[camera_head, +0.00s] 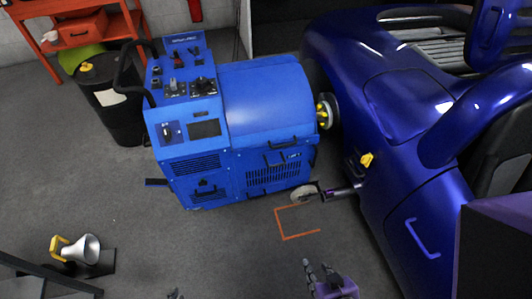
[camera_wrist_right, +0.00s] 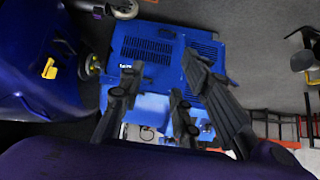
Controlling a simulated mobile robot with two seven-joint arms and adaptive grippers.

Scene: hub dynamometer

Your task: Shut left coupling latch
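The blue dynamometer cart (camera_head: 262,95) stands beside the dark blue car (camera_head: 410,150). A round hub coupling (camera_head: 326,111) with yellow parts sits between them; it also shows in the right wrist view (camera_wrist_right: 88,66). I cannot make out which part is the left latch or whether it is shut. My right gripper (camera_head: 318,272) is low in the head view, well apart from the coupling. In the right wrist view its dark fingers (camera_wrist_right: 165,90) are spread and empty. Only a small dark tip, probably my left gripper (camera_head: 175,294), shows at the bottom edge.
A yellow piece (camera_head: 366,160) is on the car's side. A caster wheel (camera_head: 304,194) and orange floor marking (camera_head: 283,222) lie in front of the cart. A black drum (camera_head: 115,105) and red shelf (camera_head: 75,32) stand at the back left. A work lamp (camera_head: 83,249) is at lower left.

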